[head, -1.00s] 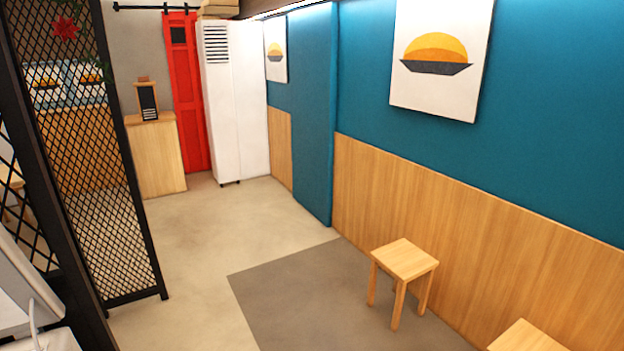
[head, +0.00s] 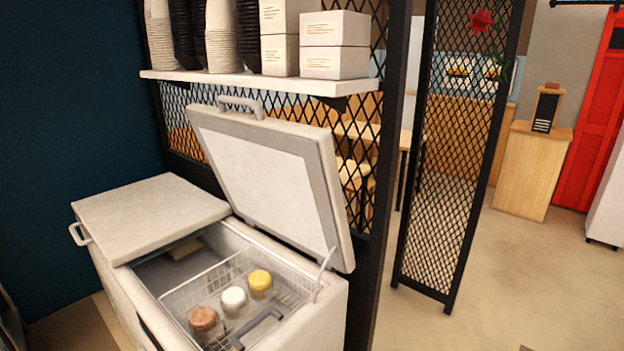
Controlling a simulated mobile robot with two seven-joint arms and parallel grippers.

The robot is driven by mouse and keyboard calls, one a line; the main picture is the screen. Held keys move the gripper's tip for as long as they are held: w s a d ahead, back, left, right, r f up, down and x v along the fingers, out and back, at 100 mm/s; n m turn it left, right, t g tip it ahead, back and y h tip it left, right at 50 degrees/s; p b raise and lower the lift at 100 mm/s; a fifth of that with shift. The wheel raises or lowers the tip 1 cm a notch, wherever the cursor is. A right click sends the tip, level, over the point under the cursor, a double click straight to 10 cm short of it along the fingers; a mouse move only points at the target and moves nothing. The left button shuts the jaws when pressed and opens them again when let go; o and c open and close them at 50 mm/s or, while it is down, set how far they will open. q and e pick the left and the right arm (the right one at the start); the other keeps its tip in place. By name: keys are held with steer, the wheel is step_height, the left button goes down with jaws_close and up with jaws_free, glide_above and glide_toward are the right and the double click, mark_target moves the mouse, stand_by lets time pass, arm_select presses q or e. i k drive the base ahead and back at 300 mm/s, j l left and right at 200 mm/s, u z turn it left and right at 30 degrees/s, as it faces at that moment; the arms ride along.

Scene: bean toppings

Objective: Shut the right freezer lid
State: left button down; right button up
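A white chest freezer (head: 318,314) stands at the lower left of the head view. Its right lid (head: 270,172) is raised and leans back toward the black mesh partition, with a grey handle (head: 240,104) on its top edge. Its left lid (head: 150,216) lies flat, with a handle (head: 79,234) at its left side. Inside the open right part is a wire basket (head: 218,274) with three jars, topped brown (head: 204,319), white (head: 233,297) and yellow (head: 260,280). Neither of my grippers is in view.
A shelf (head: 262,80) with stacked cups and white boxes (head: 334,43) hangs above the raised lid. A black mesh partition (head: 455,150) stands right of the freezer. Open floor (head: 480,300) lies to the right, before a wooden counter (head: 527,170).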

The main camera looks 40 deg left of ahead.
mark_target(282, 177)
steer(key=i+u, duration=0.3)
steer(key=u, duration=0.15)
steer(key=i+l+u, duration=0.2)
steer(key=u, duration=0.3)
steer(key=i+l+u, duration=0.3)
steer(key=u, duration=0.15)
steer(key=i+l+u, duration=0.2)
steer(key=l+u, duration=0.15)
steer(key=u, duration=0.15)
steer(key=i+l+u, duration=0.15)
steer(key=l+u, duration=0.3)
